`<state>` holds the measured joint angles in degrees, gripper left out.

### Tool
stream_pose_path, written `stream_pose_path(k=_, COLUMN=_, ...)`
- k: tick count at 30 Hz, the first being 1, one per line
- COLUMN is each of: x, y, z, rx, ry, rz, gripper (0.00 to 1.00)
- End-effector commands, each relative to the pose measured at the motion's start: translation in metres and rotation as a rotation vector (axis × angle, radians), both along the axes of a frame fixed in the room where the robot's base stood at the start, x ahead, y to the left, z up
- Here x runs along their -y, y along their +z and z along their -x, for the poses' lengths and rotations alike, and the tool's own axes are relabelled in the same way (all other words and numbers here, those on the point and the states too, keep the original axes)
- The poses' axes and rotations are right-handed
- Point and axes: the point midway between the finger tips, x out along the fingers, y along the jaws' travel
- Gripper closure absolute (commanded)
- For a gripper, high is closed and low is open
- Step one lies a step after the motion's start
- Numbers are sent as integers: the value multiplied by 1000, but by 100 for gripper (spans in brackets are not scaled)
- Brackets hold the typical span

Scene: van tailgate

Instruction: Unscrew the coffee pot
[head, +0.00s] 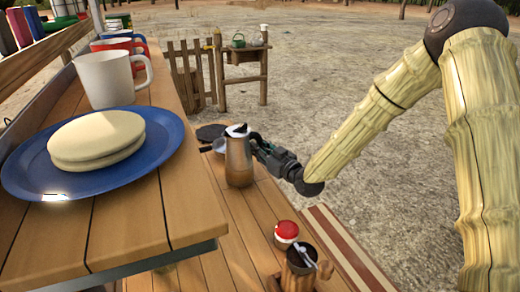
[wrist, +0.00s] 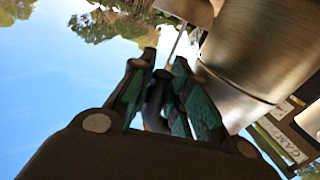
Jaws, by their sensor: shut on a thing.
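The coffee pot (head: 238,162) is a metallic pot with a pale, dark-marked top. It stands upright on the lower wooden deck in the head view. My gripper (head: 262,147) comes to its right side from the right. In the wrist view the pot's metal body (wrist: 262,48) fills the upper right, tilted in the picture, with a seam across it. My gripper's greenish fingers (wrist: 164,75) are closed around the dark handle, beside the body. The exact finger contact is partly hidden.
A dark pan (head: 211,132) lies behind the pot. A red-lidded jar (head: 286,230) and a brown cup (head: 300,258) stand in front. A blue plate (head: 22,176) with flat breads and several mugs (head: 108,80) are on the upper shelf. Open ground lies right.

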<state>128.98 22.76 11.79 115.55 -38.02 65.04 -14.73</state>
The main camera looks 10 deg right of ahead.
Motion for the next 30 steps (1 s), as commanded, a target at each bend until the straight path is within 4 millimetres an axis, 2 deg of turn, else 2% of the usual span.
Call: stream_pose_path(k=30, x=0, y=-8, z=0, rx=2, ry=0, rz=-1, gripper=100)
